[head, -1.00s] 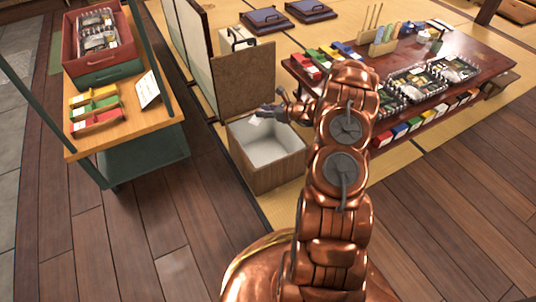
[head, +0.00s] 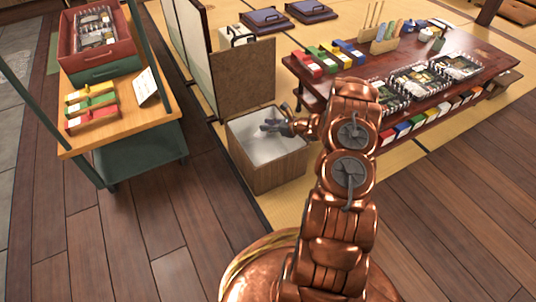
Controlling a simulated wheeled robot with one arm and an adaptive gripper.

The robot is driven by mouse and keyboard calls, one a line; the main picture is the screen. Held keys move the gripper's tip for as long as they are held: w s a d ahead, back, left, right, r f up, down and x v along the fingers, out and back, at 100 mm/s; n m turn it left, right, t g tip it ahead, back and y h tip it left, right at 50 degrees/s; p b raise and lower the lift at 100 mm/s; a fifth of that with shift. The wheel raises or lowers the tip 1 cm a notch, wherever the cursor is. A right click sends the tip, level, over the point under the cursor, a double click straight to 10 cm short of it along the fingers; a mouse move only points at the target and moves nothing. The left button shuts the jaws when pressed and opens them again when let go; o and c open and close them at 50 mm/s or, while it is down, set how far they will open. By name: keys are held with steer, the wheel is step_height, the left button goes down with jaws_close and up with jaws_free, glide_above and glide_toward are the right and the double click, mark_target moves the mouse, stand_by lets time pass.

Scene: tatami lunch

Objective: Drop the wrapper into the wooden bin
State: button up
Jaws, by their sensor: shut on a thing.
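The wooden bin (head: 274,176) stands open on the floor at the picture's middle, its brown lid (head: 247,78) raised behind it and its inside pale. My gripper (head: 266,128) reaches in from the right, over the bin's opening, with its fingers pointing left. It is shut on the wrapper, which is small and pale and hard to make out against the bin's white lining. My arm covers part of the space to the right of the bin.
A green cart (head: 137,157) with a wooden shelf, a red crate (head: 98,50) and small coloured boxes stands at left. A low dark table (head: 470,50) with packed trays and coloured boxes is at right. Folding panels (head: 193,45) stand behind the bin. The front wooden floor is clear.

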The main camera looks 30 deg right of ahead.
steer(key=shift+f, duration=0.1)
steer(key=o, duration=0.8)
steer(key=shift+c, duration=0.2)
steer(key=v, duration=1.2)
steer(key=shift+d, duration=0.1)
